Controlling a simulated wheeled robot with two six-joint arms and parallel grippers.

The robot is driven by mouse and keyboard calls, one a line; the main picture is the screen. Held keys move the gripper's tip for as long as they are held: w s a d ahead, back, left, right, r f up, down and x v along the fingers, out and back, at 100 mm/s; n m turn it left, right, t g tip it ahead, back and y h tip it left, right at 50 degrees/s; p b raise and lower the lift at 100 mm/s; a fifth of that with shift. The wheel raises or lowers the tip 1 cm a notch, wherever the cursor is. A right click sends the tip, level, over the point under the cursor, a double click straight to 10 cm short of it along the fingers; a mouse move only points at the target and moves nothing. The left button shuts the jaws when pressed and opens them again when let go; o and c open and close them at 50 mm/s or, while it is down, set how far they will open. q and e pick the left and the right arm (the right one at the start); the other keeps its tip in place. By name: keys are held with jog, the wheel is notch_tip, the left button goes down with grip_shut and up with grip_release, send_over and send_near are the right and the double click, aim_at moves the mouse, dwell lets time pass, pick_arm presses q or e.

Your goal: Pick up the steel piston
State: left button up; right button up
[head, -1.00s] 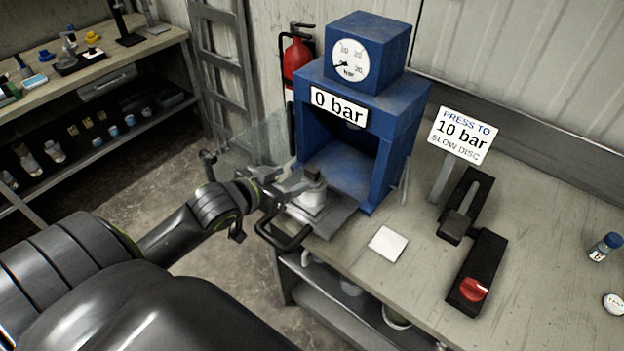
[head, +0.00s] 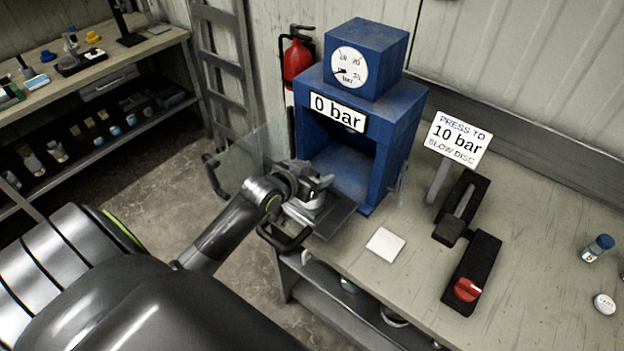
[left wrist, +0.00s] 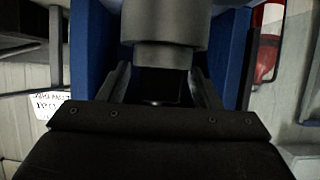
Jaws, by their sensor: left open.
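In the head view a pale metal cell (head: 308,212) stands on the pulled-out tray of the blue press. My left gripper (head: 316,190) is at its top and hides most of what is there. In the left wrist view a wide grey cylinder comes in from the top, with a narrower grey end, which looks like the steel piston (left wrist: 165,56). The open fingers of my left gripper (left wrist: 163,80) point toward that end, one on each side, with dark space between them. I cannot tell whether they touch it. My right gripper is not in view.
The blue press (head: 395,130) reads 0 bar. A clear shield (head: 243,160) stands left of it. A black tray handle (head: 285,238) juts out in front. A white pad (head: 385,244), a sign (head: 458,138) and a control box with red knob (head: 467,289) are on the bench.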

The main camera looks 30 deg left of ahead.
pick_arm(q)
jog(key=shift+w+f, duration=0.15)
jog(key=shift+w, duration=0.15)
grip_shut()
dwell(0.3)
